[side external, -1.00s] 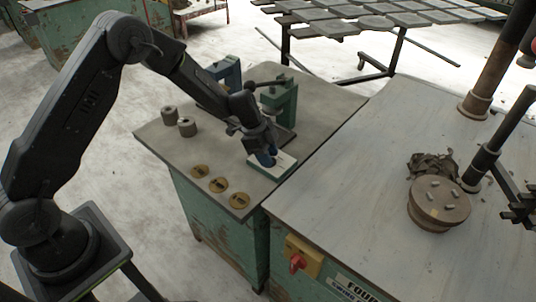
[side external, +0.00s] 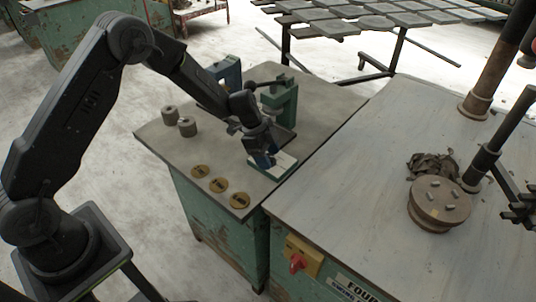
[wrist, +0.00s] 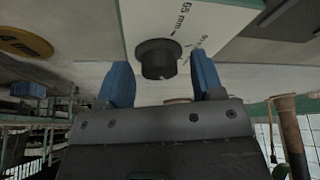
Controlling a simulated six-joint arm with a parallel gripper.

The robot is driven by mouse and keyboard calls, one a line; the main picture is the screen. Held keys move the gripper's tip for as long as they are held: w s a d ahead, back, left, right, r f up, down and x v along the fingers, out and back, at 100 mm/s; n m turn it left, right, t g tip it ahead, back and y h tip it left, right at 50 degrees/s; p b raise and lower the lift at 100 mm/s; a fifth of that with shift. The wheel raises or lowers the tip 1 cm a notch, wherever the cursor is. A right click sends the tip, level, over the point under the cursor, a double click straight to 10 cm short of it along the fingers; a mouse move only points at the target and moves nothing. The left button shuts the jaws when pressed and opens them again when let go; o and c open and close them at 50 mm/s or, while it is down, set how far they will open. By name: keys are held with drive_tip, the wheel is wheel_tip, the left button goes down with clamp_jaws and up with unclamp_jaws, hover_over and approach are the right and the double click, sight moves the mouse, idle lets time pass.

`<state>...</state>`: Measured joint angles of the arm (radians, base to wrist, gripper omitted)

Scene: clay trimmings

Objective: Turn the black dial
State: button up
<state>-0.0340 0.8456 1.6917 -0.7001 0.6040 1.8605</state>
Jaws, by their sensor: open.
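The black dial (wrist: 156,58) is a round knob on a white panel (wrist: 215,18) with printed marks, one reading "65 mm", in the wrist view. In the side view the white panel (side external: 285,162) sits on a small green base near the table's right edge, and my gripper hides the dial there. My gripper (wrist: 161,84) is open, with one blue finger on each side of the dial in the picture. A gap shows between each finger and the dial. In the side view my gripper (side external: 264,160) points down at the panel. Depth to the dial is hard to tell.
Three brass discs (side external: 219,185) lie along the table's front edge. Two grey cylinders (side external: 187,126) stand at the left. A green press-like frame (side external: 280,98) and a blue one (side external: 226,72) stand behind. A larger table (side external: 350,190) with a clay-topped wheel (side external: 439,202) adjoins at right.

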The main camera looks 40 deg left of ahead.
drive_tip(key=shift+r, duration=0.1)
drive_tip(key=v, duration=0.7)
drive_tip(key=shift+a+r, duration=0.1)
drive_tip(key=shift+a, duration=0.05)
drive_tip(key=shift+s, duration=0.1)
drive_tip(key=s+d+r+n+t+y, duration=0.1)
drive_tip(key=s+d+r+n+y, duration=0.15)
drive_tip(key=n, duration=0.65)
drive_tip(key=s+d+r+n+t+y, duration=0.1)
drive_tip(key=d+r+n+t+y, duration=0.2)
drive_tip(key=n, duration=0.7)
drive_tip(key=shift+g+y, duration=0.25)
drive_tip(key=shift+g, duration=0.35)
drive_tip(key=x, duration=1.3)
drive_tip(key=shift+s+a+f, duration=0.15)
drive_tip(key=shift+a, duration=0.05)
drive_tip(key=shift+c, duration=0.2)
drive_tip(key=shift+m, duration=0.3)
drive_tip(key=c, duration=0.9)
